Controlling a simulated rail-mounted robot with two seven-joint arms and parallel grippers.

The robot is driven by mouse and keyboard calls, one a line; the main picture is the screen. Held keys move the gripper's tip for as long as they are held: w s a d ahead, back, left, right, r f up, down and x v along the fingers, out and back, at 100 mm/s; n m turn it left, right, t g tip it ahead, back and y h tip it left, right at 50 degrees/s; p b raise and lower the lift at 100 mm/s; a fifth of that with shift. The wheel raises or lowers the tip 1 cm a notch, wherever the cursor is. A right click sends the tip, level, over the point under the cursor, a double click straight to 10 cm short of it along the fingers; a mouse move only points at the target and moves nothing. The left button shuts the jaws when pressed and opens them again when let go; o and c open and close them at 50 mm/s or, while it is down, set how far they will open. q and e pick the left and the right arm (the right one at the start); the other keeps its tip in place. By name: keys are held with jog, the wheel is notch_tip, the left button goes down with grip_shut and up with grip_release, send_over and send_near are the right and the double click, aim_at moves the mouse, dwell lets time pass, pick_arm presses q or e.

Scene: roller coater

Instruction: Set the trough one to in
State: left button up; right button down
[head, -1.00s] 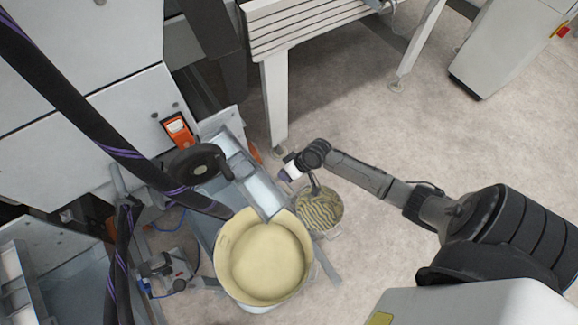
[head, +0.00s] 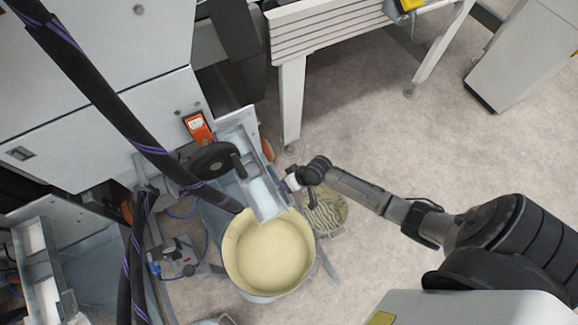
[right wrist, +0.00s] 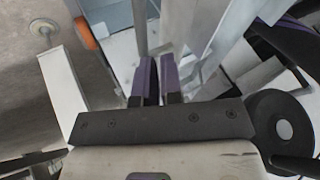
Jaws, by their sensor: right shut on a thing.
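The trough (head: 265,197) is an open grey metal channel, sloping with its lower end over the rim of a round cream-coloured bucket. My right gripper (head: 287,186) is at the trough's right side wall. In the right wrist view its two purple fingers (right wrist: 158,82) are close together, shut on a thin part that the fingers mostly hide; by its place it belongs to the trough. My left gripper is not in view.
The cream bucket (head: 268,255) stands below the trough. A second, patterned round container (head: 325,212) is on the floor under my right gripper. A black handwheel (head: 208,163) and a thick dark hose (head: 120,120) are to the left.

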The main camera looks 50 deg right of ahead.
jog(key=shift+s+d+f, duration=0.1)
jog(key=shift+s+f, duration=0.05)
jog(key=shift+s, duration=0.05)
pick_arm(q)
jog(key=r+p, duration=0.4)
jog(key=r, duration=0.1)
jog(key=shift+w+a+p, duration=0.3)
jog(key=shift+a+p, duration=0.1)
pick_arm(e)
jog(key=d+f+v, duration=0.1)
jog(key=d+v, duration=0.1)
jog(key=v, duration=1)
jog(key=shift+d, duration=0.2)
jog(key=shift+f, duration=0.15)
